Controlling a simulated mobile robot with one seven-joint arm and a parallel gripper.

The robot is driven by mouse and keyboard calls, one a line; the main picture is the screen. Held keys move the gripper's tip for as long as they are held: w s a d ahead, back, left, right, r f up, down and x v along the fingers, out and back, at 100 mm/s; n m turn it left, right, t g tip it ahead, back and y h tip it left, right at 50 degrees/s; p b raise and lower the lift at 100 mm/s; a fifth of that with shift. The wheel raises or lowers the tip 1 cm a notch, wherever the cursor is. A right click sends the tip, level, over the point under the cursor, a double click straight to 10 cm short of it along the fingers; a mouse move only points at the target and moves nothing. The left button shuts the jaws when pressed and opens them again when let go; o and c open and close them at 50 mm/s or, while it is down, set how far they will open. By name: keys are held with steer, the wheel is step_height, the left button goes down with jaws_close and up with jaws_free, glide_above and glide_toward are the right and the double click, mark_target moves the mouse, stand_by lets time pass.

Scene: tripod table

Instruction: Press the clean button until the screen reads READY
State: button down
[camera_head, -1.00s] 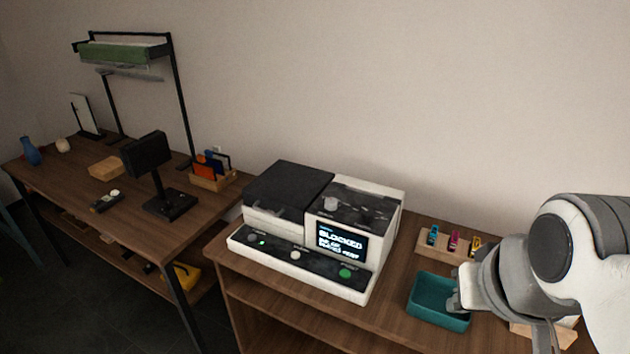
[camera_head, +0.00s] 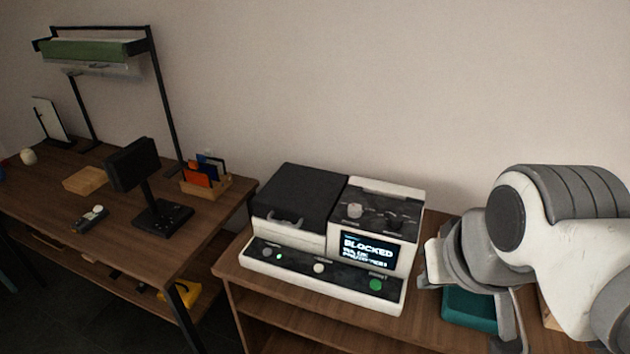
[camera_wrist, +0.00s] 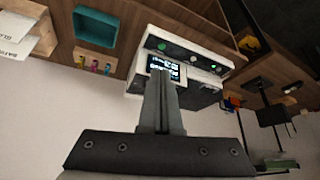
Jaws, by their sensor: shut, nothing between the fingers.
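The white and black machine (camera_head: 330,240) stands on a wooden table. Its lit screen (camera_head: 367,251) reads BLOCKED, with smaller lines below that I cannot read surely. The front panel carries a pale round button (camera_head: 319,268) in the middle, a larger green button (camera_head: 376,285) at the right and a small green light (camera_head: 279,256) at the left. I cannot read which is labelled clean. In the wrist view my gripper (camera_wrist: 161,76) is shut and empty. Its fingers overlap the screen (camera_wrist: 166,66) in the picture, apart from the buttons (camera_wrist: 193,62).
A teal tray (camera_head: 470,308) sits right of the machine, partly hidden by my arm. A desk with a black display stand (camera_head: 160,215) and a card holder (camera_head: 206,184) is at the left. The wall is behind.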

stand_by(0.3)
steer(key=m+y+b, duration=0.3)
steer(key=m+y, duration=0.4)
steer(key=m, duration=1)
glide_above(323, 271)
step_height(323, 271, down, 15)
steer(key=shift+f, duration=0.15)
step_height(323, 271, down, 9)
steer(key=b, duration=0.8)
steer(key=shift+f+b, duration=0.35)
steer(key=shift+b, duration=0.25)
